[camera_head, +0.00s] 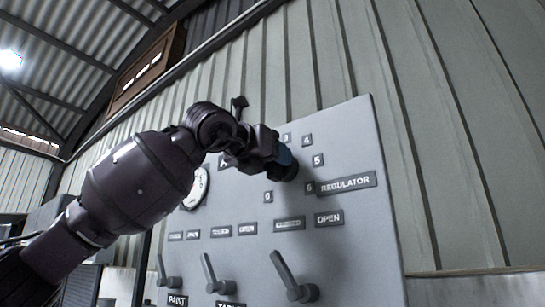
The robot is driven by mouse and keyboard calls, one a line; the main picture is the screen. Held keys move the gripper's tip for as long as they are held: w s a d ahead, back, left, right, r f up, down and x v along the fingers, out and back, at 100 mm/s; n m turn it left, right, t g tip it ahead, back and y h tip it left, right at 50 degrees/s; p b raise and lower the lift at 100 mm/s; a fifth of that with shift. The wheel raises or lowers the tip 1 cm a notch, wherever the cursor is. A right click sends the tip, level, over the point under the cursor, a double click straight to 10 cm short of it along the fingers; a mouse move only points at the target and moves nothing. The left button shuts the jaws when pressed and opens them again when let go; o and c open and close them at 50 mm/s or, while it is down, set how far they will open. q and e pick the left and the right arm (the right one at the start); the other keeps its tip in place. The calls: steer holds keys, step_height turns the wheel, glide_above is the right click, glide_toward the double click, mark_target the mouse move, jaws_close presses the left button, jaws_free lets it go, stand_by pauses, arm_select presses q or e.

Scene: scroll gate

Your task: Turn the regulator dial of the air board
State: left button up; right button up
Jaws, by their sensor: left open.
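The air board (355,135) is a grey upright panel on the wall. A "REGULATOR" label (345,183) sits at its right, with number plates such as 4, 5, 6 and 0 around the regulator dial (290,173). Only a dark edge of the dial shows; my gripper hides the rest. My right gripper is not in view.
A round white gauge (196,188) is partly behind my left arm. Below are several small labels, including "OPEN" (329,219), and three grey levers, the rightmost (292,279) the largest in view. A ribbed wall (445,140) stands behind the board.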

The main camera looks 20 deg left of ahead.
arm_select(q)
jaws_close()
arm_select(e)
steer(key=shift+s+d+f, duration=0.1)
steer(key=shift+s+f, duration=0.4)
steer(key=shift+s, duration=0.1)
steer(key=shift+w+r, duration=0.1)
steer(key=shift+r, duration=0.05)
